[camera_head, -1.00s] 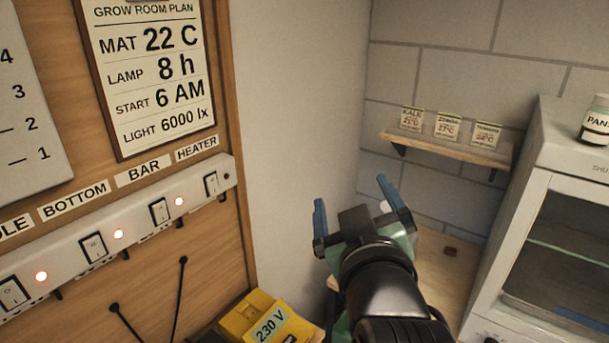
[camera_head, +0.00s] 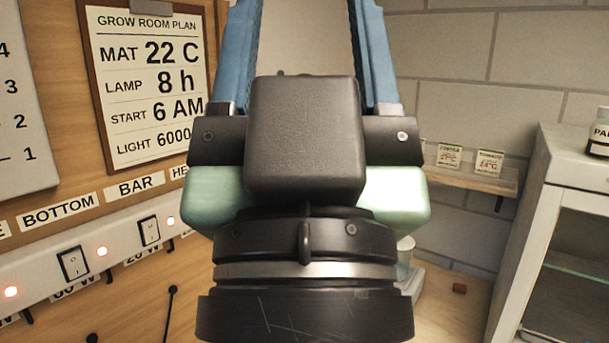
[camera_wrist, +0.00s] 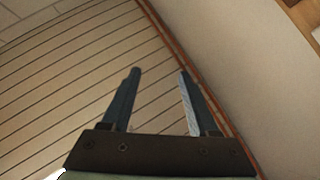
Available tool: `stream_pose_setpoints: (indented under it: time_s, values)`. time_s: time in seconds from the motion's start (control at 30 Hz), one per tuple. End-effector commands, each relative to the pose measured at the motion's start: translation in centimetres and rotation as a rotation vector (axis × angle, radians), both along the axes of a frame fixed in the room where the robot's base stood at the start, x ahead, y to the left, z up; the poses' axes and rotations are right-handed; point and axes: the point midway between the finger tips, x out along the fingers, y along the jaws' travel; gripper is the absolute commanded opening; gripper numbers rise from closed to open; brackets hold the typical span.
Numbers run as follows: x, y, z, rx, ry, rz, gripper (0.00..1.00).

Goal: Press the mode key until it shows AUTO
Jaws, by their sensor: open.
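No mode key and no display reading AUTO can be made out in these views. My gripper (camera_head: 305,50) is large in the middle of the head view, its two blue fingers pointing up and spread apart. In the wrist view my gripper (camera_wrist: 160,95) is open with nothing between the fingers. Beyond them is a slatted pale surface, apart from the fingers as far as I can tell. My gripper hides part of the wall and the right end of the switch strip in the head view.
At left are a grow room plan board (camera_head: 150,85) and a power strip (camera_head: 122,238) with rocker switches and lit lamps. At right a small shelf (camera_head: 470,178) holds seed packets, beside a white cabinet (camera_head: 535,210) with a jar (camera_head: 599,135) on top.

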Motion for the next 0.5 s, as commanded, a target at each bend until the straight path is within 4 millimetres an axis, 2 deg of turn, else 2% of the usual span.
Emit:
stream_pose_setpoints:
  time_s: [0.03, 0.3, 0.5]
  values:
    - [0.04, -0.01, -0.03, 0.0, 0.001, 0.0, 0.5]
    - [0.07, -0.01, -0.06, -0.001, 0.002, -0.001, 0.01]
    - [0.07, 0.0, -0.07, -0.001, 0.003, -0.001, 0.0]
